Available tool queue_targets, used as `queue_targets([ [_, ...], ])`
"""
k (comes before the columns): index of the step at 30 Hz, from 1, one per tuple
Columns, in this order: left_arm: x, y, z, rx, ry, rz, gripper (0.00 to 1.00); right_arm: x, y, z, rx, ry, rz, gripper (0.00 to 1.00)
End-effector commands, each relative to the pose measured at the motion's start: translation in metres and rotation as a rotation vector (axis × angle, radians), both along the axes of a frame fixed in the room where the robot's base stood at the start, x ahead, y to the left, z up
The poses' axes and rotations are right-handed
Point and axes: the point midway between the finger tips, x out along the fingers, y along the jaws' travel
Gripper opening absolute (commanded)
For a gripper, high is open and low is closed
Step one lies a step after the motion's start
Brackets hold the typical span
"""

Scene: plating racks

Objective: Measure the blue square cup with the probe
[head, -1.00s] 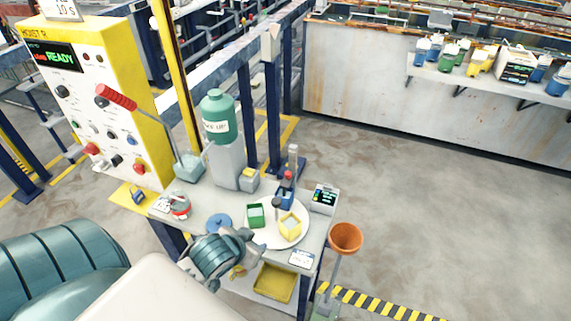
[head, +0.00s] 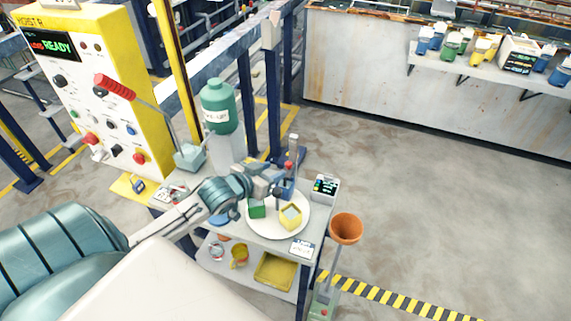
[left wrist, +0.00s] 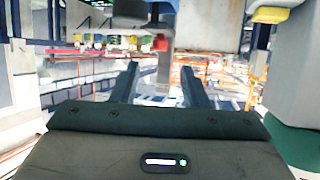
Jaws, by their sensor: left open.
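The blue square cup (head: 287,190) is on the far side of the round white turntable (head: 262,229), below the upright probe stand (head: 292,153) with its red part; my gripper partly hides this area. A green square cup (head: 257,209) and a yellow square cup (head: 290,217) are on the turntable's near side. A dark knob (head: 277,192) on a post rises between the cups. My left gripper (head: 273,182) is open beside the knob and probe stand, above the far-left turntable edge. In the left wrist view, its fingers (left wrist: 158,88) are apart, with a dark upright post (left wrist: 164,62) beyond them.
A green bottle (head: 217,108) on a grey stand is behind my arm. A display box (head: 325,187) stands right of the turntable. An orange funnel (head: 346,229) is right of the cart. A yellow tray (head: 274,271) lies on the lower shelf.

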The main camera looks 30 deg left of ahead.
Motion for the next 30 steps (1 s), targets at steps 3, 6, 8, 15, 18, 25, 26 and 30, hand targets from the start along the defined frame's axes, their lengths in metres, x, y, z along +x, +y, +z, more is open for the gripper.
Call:
queue_targets([
  [3, 0.02, -0.003, -0.006, -0.008, -0.001, 0.003, 0.41, 0.0, -0.001, 0.005, -0.001, 0.0, 0.0, 0.36],
  [6, 0.036, -0.003, -0.012, -0.005, -0.001, 0.003, 0.41, 0.0, -0.002, 0.01, -0.002, 0.0, 0.001, 0.36],
  [8, 0.044, -0.005, -0.016, -0.005, -0.001, 0.002, 0.41, 0.0, -0.003, 0.012, -0.003, 0.0, 0.001, 0.36],
  [15, 0.064, -0.006, -0.025, -0.001, 0.001, 0.0, 0.41, 0.0, -0.006, 0.017, -0.006, -0.001, 0.002, 0.36],
  [18, 0.066, -0.006, -0.027, 0.001, 0.001, -0.001, 0.41, 0.0, -0.007, 0.017, -0.007, -0.001, 0.002, 0.36],
  [25, 0.066, -0.006, -0.028, 0.001, 0.001, -0.001, 0.39, 0.001, -0.008, 0.017, -0.008, -0.001, 0.002, 0.36],
  [26, 0.066, -0.006, -0.028, 0.001, 0.001, -0.001, 0.33, 0.001, -0.008, 0.017, -0.008, -0.001, 0.002, 0.36],
  [30, 0.066, -0.006, -0.027, 0.001, 0.001, -0.001, 0.05, 0.001, -0.007, 0.017, -0.008, -0.001, 0.002, 0.36],
])
